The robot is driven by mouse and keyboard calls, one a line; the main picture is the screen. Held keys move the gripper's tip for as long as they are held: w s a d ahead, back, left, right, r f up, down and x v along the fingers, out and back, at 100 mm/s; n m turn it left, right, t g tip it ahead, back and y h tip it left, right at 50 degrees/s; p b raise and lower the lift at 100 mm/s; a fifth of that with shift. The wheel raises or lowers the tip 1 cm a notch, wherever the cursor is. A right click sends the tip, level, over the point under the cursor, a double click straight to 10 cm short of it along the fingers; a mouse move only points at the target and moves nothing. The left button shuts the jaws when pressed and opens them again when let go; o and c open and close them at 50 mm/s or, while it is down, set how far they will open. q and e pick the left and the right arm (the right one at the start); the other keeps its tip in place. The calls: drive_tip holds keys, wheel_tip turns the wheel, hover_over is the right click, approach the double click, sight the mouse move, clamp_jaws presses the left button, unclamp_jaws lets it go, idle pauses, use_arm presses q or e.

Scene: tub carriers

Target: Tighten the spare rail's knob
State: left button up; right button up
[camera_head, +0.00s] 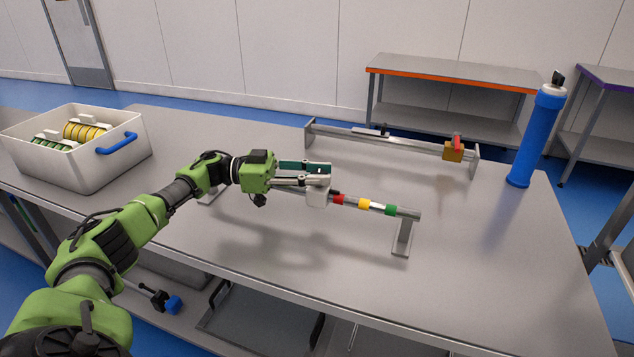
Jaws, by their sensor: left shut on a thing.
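A rail (375,138) runs along the back of the bench between two end plates. A brass-coloured block (453,152) with a red knob (457,140) sits near its right end. Whether the knob is tight does not show. A nearer rail (408,213) on posts carries red, yellow and green bands. My left gripper (318,178) is over this nearer rail, left of the red band, shut on a whitish block (318,195) there. The fingers partly hide the block and the rail's left part. The gripper is well apart from the red knob. My right gripper is not in view.
A white tub (100,168) with a blue handle (117,143) holds yellow and green items at the bench's left. A tall blue cylinder (535,138) stands at the back right. The bench's right front (490,260) is clear. An orange-edged table (450,72) stands behind.

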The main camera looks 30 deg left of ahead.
use_arm(q)
drive_tip(key=shift+s+d+f, duration=0.1)
drive_tip(key=shift+d+f, duration=0.05)
drive_tip(key=shift+f, duration=0.1)
drive_tip(key=o, duration=1.1)
drive_tip(key=shift+r, duration=0.1)
drive_tip(key=v, duration=1.2)
drive_tip(key=shift+w, duration=0.25)
